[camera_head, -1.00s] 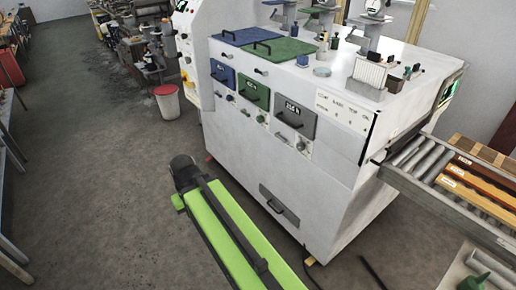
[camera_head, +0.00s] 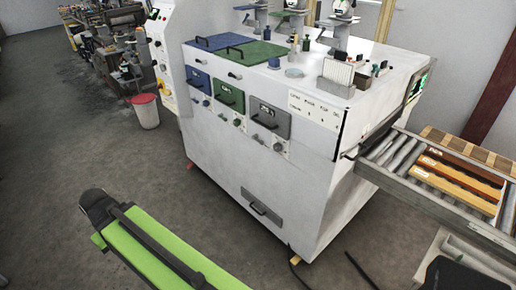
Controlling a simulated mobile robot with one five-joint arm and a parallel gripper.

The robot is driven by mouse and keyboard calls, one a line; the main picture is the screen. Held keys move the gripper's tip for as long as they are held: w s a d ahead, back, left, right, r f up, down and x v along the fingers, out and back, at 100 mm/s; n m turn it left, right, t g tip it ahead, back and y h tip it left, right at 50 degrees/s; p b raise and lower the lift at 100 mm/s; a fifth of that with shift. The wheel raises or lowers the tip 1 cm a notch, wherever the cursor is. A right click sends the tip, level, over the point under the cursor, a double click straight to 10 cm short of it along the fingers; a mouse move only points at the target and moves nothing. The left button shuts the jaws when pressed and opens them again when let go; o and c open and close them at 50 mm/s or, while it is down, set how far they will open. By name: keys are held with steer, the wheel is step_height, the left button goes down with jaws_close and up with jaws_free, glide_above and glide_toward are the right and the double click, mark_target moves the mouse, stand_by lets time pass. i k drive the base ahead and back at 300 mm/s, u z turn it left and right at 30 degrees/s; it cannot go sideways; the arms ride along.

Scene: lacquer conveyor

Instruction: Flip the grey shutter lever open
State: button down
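The white machine (camera_head: 238,165) stands in the middle of the view. Its front has a row of three coloured panels: blue (camera_head: 198,78), green (camera_head: 230,96) and grey (camera_head: 272,122). The grey panel is the rightmost, hangs flat against the front and has a black bar handle (camera_head: 264,121). Small knobs show below it. Which part is the grey shutter lever is too small to tell. My green arm crosses the lower left, with its dark rounded end (camera_head: 97,206) over the floor, apart from the machine. My gripper cannot be seen.
A grey drawer-like panel with a black handle (camera_head: 261,207) is low on the machine. A roller conveyor (camera_head: 402,156) with orange and brown bars juts out at right. The floor before the machine is open.

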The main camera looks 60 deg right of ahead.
mark_target(255, 137)
steer(key=i, duration=0.9)
steer(key=u, duration=0.05)
